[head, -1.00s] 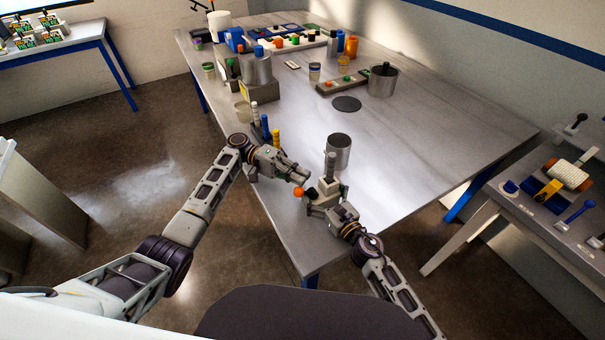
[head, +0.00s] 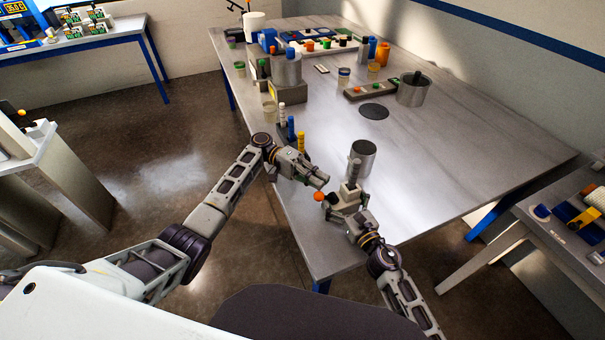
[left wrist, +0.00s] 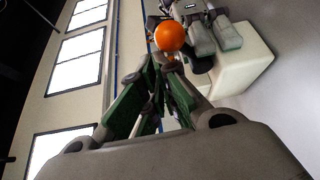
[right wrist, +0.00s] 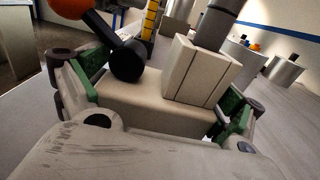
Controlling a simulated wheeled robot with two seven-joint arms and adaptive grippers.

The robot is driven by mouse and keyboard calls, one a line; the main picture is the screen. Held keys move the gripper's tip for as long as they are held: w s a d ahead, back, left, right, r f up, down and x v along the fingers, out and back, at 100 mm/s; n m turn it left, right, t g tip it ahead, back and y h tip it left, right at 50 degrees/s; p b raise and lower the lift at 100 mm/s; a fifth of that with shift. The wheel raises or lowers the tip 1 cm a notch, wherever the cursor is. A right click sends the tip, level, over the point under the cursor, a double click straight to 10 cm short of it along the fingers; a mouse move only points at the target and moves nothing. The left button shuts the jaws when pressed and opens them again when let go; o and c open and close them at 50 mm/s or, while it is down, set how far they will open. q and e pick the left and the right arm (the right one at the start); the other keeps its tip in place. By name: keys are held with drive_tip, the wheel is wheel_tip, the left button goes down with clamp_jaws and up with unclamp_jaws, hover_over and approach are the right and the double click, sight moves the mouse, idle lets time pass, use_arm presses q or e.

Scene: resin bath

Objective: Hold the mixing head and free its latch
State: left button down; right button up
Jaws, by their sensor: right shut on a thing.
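The mixing head (head: 348,197), a pale block with an upright grey cylinder, stands near the table's front edge. My right gripper (head: 346,212) is shut on its base; in the right wrist view the green pads press both sides of the pale block (right wrist: 150,108). A latch lever with a black ball joint (right wrist: 127,61) and an orange knob (head: 319,197) sticks out to the left. My left gripper (head: 322,181) is just above and left of the knob. In the left wrist view its fingers meet, with the orange knob (left wrist: 169,36) just beyond the tips, apparently apart from them.
A pot (head: 413,92), a dark disc (head: 374,111) and trays are farther back. The table's right side is clear.

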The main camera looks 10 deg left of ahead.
drive_tip(key=shift+w+d, duration=0.1)
drive_tip(key=shift+w, duration=0.05)
use_arm(q)
drive_tip(key=shift+w+a+f, duration=0.55)
drive_tip(key=shift+w+a, duration=0.2)
drive_tip(key=shift+a, duration=0.45)
drive_tip(key=shift+w+a+f, duration=0.55)
drive_tip(key=shift+w+a, duration=0.25)
drive_tip(key=shift+a, duration=0.45)
drive_tip(key=shift+w+a+f, duration=0.55)
drive_tip(key=shift+w+a, duration=0.2)
drive_tip(key=shift+a, duration=0.45)
use_arm(e)
drive_tip(key=shift+r, duration=0.1)
drive_tip(key=o, duration=1)
drive_tip(key=shift+c, duration=0.2)
drive_tip(key=shift+s, duration=0.2)
drive_tip(key=shift+v, duration=5.85)
